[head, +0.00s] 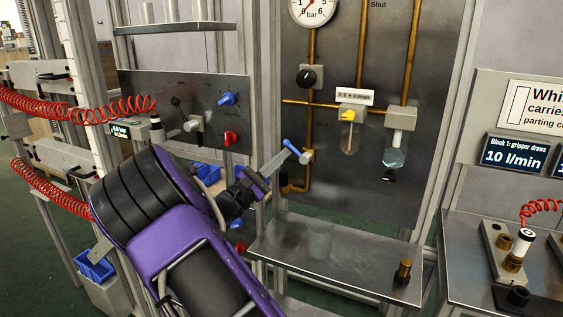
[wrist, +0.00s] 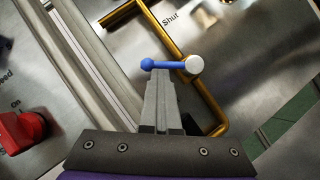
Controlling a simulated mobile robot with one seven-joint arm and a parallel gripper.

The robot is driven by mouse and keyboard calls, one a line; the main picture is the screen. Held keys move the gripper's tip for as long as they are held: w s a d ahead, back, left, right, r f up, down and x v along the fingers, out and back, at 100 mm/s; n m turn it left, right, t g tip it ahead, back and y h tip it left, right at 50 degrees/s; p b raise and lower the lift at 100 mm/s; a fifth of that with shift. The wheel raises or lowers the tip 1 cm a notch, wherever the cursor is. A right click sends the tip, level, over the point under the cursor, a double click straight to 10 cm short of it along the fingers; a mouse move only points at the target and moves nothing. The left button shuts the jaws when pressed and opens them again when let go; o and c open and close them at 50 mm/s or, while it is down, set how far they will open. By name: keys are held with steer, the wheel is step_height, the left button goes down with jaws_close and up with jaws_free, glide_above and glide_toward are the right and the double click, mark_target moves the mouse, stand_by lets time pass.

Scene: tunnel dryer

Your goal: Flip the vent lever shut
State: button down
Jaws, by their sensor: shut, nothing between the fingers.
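The lever (head: 291,147) has a blue handle with a round knob and a pale hub, on a brass pipe at the lower left of the metal panel. It slants up to the left in the head view. In the wrist view the lever (wrist: 166,64) lies across the picture, knob at left and pale hub at right. My gripper (head: 275,164) is shut and empty, just below and left of the lever. Its fingertips (wrist: 158,76) meet the handle's lower edge near the knob in the wrist view; I cannot tell whether they touch it. The word "Shut" stands above the hub there.
A side panel with blue and red knobs (head: 231,138) is left of my gripper. A metal frame post (head: 262,70) stands between the panels. A shelf (head: 345,270) below holds a clear cup (head: 320,240) and a brass fitting (head: 403,271). Red coiled hoses (head: 60,108) hang at left.

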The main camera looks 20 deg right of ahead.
steer(key=m+g, duration=0.1)
steer(key=r+m+g, duration=0.1)
steer(key=m, duration=0.1)
steer(key=m+y, duration=0.1)
steer(key=m, duration=0.1)
steer(key=shift+s+d+r+g, duration=0.15)
steer(key=shift+r+g, duration=0.25)
steer(key=m, duration=0.1)
steer(key=r+m+g+y, duration=0.1)
steer(key=m+b, duration=0.1)
steer(key=shift+s+d+r+m, duration=0.2)
steer(key=shift+s+d+m, duration=0.15)
steer(key=shift+m, duration=0.05)
steer(key=shift+a, duration=0.1)
